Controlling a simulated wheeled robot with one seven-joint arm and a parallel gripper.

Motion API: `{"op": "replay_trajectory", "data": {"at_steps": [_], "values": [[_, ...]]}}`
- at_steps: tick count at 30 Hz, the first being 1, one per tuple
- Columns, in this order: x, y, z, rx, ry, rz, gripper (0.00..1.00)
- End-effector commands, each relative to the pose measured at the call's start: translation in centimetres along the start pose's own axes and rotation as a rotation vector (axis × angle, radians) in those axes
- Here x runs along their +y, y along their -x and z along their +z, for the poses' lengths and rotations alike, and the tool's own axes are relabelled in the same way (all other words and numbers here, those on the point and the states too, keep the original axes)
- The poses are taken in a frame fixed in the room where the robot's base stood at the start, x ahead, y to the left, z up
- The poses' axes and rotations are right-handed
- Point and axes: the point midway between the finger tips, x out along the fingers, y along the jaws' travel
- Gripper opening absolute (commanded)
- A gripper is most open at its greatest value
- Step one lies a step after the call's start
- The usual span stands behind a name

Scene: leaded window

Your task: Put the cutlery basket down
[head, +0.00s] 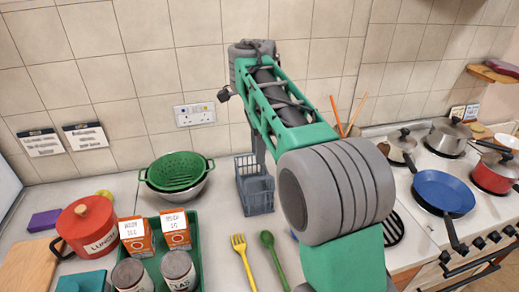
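The cutlery basket (256,193) is a blue-grey, open-topped plastic basket near the middle of the head view, just left of my arm. It looks upright, at or just above the worktop; I cannot tell whether its base touches. My gripper (259,152) points down at the basket's back edge, below the green and grey arm. Its fingers are small and partly hidden by the basket and arm, so I cannot see whether they are closed on the rim.
A green colander in a metal bowl (180,172) stands left of the basket. A green tray (197,268) with boxes and jars is front left. A yellow fork (243,261) and green spoon (273,259) lie in front. The hob with pans (443,192) is right.

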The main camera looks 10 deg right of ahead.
Motion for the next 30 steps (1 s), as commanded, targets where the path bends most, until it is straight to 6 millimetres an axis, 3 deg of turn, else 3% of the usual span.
{"op": "replay_trajectory", "data": {"at_steps": [1,6,8,11,14,18,21,25,30], "values": [[0.0,1.2,0.0,0.0,0.0,0.001,0.32],[0.5,1.7,-0.3,0.008,0.038,-0.008,0.32],[1.6,1.7,-0.7,0.024,0.119,-0.024,0.32],[4.7,1.5,-1.8,0.071,0.365,-0.07,0.32],[8.8,0.0,-2.5,0.13,0.693,-0.127,0.32],[14.4,-3.9,-1.9,0.21,1.139,-0.206,0.32],[17.4,-6.8,-1.0,0.257,1.377,-0.256,0.32],[19.4,-9.0,-0.3,0.289,1.537,-0.289,0.32],[19.6,-9.4,-0.2,0.295,1.566,-0.294,0.32]]}}
